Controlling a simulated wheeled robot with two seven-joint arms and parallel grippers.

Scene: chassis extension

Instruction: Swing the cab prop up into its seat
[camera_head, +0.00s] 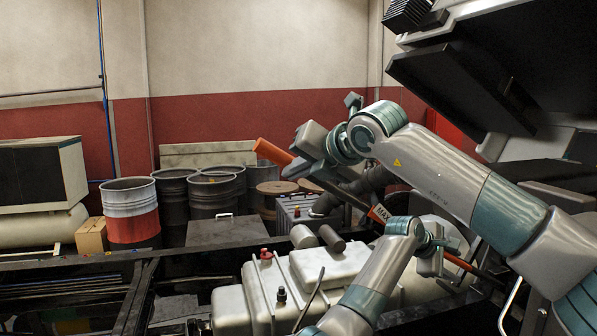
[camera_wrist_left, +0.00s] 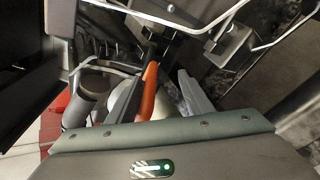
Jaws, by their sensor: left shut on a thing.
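In the left wrist view the orange bar (camera_wrist_left: 148,92) shows between the fingers. My right gripper (camera_head: 308,145) is at the bar's upper left part, overlapping it in the picture; its fingers and any contact are unclear. The tilted cab (camera_head: 470,85) is dark underneath and hangs at upper right. The seat cannot be made out.
Pale engine parts (camera_head: 330,263) and dark chassis rails (camera_head: 70,263) lie below the arms. Wires (camera_wrist_left: 205,28) cross the left wrist view. Open air lies left of the bar.

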